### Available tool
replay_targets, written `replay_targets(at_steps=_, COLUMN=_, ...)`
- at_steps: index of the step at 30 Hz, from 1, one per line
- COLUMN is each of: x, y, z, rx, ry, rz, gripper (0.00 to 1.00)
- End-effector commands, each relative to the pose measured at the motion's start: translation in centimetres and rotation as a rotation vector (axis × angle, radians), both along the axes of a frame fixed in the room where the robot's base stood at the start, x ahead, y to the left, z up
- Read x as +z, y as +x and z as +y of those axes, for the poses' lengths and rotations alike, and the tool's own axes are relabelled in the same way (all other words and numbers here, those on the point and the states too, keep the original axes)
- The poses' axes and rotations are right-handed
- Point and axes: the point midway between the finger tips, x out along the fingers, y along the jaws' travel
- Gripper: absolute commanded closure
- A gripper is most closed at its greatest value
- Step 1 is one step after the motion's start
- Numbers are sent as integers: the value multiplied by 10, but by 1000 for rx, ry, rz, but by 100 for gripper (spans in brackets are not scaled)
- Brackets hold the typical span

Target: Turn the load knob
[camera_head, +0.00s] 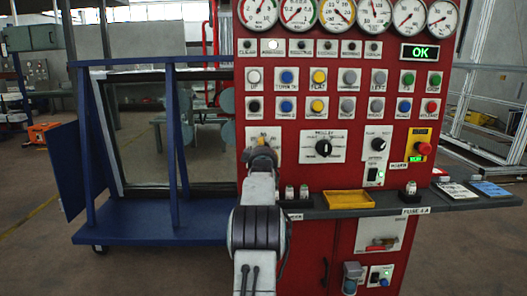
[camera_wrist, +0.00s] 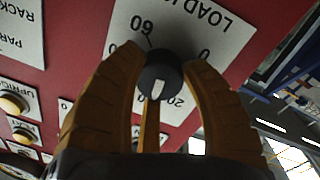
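The load knob (camera_wrist: 160,82) is a round black knob with a white pointer mark. It sits on a white plate (camera_wrist: 214,27) with the print LOAD and a scale including 60 and 20. The print is upside down in the wrist view. The yellow fingers of my gripper (camera_wrist: 162,58) are around the knob, with no clear gap at its sides. A narrower yellow finger part reaches it from below. In the head view my gripper (camera_head: 263,139) is at the red panel's left knob plate and hides this knob.
To the right on the red panel (camera_head: 343,182) are a black mode knob (camera_head: 323,148), a smaller black knob (camera_head: 378,143) and a red stop button (camera_head: 423,149). Button rows and gauges are above. A shelf with a yellow tray (camera_head: 348,199) juts out below.

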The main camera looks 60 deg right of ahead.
Motion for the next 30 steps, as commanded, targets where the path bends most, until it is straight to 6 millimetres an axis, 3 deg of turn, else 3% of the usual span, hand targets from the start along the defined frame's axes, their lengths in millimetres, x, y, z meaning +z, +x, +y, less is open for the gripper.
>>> replay_targets(at_steps=8, x=2, y=2, z=1, rx=4, ry=-4, rz=-2, gripper=91)
replay_targets(at_steps=21, x=2, y=4, z=3, rx=4, ry=-135, rz=201, gripper=92)
replay_targets(at_steps=30, x=4, y=5, z=3, rx=5, ry=-149, rz=221, gripper=91)
